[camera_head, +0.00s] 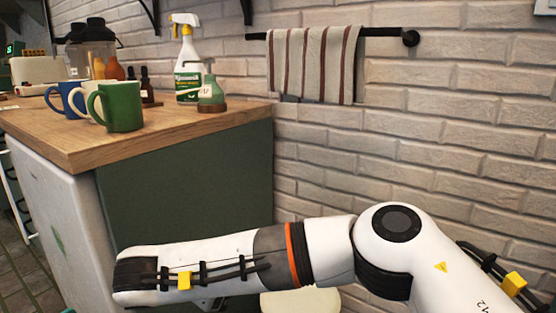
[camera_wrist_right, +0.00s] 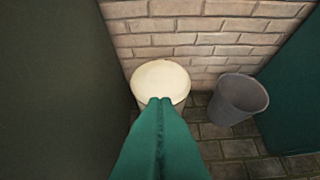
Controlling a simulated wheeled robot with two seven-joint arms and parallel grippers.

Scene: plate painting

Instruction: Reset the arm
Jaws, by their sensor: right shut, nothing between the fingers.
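My right arm (camera_head: 330,252) crosses the lower part of the head view, in front of the counter and below its top. Its gripper is not clearly seen there. In the right wrist view my right gripper (camera_wrist_right: 160,101) shows as two green fingers, pressed together with nothing between them. The fingers point toward a round cream-topped object (camera_wrist_right: 161,80) on the floor by the brick wall; contact cannot be told. My left gripper is in neither view.
A striped towel (camera_head: 312,65) hangs on the wall. A grey bin (camera_wrist_right: 238,98) stands on the tiled floor.

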